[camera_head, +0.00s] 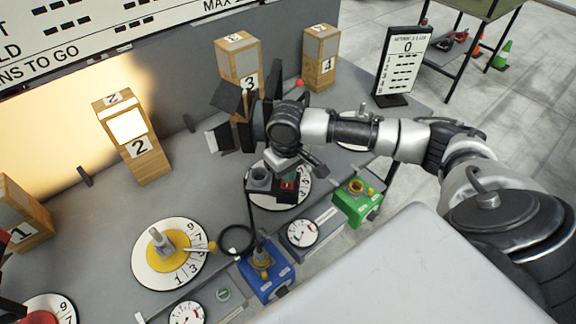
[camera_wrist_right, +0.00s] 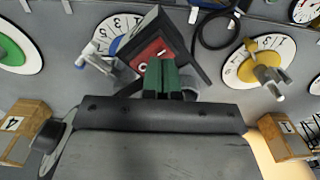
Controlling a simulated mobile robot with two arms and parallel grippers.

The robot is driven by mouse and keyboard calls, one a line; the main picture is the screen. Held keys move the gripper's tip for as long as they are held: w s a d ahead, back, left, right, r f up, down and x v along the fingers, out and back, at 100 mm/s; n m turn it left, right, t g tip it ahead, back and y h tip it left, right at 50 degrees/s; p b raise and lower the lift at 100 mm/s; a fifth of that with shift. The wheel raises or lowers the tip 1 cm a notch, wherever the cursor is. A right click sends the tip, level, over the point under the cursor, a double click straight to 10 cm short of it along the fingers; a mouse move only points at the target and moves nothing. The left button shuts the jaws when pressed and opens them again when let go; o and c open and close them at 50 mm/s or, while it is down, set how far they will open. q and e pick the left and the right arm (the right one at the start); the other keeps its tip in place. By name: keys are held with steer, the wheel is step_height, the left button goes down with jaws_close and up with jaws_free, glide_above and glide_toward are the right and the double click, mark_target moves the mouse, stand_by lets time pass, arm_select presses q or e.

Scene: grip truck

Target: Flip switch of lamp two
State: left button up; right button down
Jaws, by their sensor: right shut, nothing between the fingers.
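Lamp two (camera_head: 148,168) is a wooden block marked 2 with a bright white front panel, at the left of the head view. A red-faced switch with I and O marks, in a dark housing, shows in the right wrist view (camera_wrist_right: 150,54) and below my gripper in the head view (camera_head: 288,185). My right gripper (camera_head: 288,174) is shut and empty, pointing down. Its green fingertips (camera_wrist_right: 168,72) are right at the red switch; I cannot tell whether they touch it. Which switch belongs to lamp two is not clearly marked.
A yellow-centred dial with a grey lever (camera_head: 144,268) lies left of my gripper. A blue box (camera_head: 267,284) and a green box (camera_head: 360,208) stand along the front edge. Blocks marked 3 (camera_head: 232,52) and 4 (camera_head: 318,45) stand behind my arm.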

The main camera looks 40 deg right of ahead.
steer(key=shift+r+p, duration=0.45)
steer(key=shift+r, duration=1.95)
